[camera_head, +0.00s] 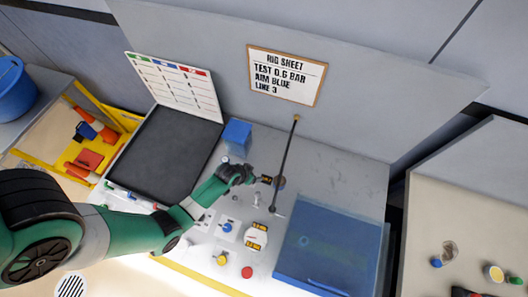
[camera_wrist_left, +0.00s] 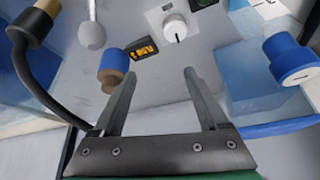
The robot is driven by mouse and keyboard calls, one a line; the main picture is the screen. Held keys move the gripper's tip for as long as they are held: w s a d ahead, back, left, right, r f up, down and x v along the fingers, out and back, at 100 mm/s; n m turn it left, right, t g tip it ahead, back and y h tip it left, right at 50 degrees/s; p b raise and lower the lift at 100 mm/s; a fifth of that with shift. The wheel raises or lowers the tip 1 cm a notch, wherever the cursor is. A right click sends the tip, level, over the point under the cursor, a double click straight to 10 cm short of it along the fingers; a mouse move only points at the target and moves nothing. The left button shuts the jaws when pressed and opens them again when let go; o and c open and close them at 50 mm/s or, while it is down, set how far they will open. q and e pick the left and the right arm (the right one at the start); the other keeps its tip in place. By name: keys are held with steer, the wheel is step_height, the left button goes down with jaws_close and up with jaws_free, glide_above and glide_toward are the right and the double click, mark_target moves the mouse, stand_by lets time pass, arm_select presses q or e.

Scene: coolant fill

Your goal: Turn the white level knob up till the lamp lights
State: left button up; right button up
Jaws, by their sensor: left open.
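My left gripper (camera_head: 254,178) reaches over the middle of the grey panel. In the left wrist view its two fingers (camera_wrist_left: 160,76) are spread with nothing between them. A round white knob (camera_wrist_left: 174,28) with a dark mark sits on the panel beyond the fingertips, apart from them. Next to it is a small dark display with orange characters (camera_wrist_left: 142,48), also visible in the head view (camera_head: 266,180).
A brown and blue cylindrical fitting (camera_wrist_left: 113,68) stands close to the left finger. A grey ball-ended lever (camera_wrist_left: 91,36) and a dark hose (camera_wrist_left: 38,80) are further left. A blue cap (camera_wrist_left: 287,58) is at right. A blue translucent lid (camera_head: 330,248) covers the panel's front right.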

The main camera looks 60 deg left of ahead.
arm_select(q)
steer(key=s+r+n+g+p, duration=0.1)
steer(key=s+r+p, duration=0.2)
steer(key=s, duration=0.3)
arm_select(e)
step_height(320, 180, up, 6)
arm_select(q)
steer(key=b+x, duration=0.7)
steer(key=x, duration=0.5)
steer(key=shift+w+a, duration=0.1)
steer(key=shift+w, duration=0.15)
arm_select(e)
step_height(320, 180, down, 7)
arm_select(q)
jaws_close()
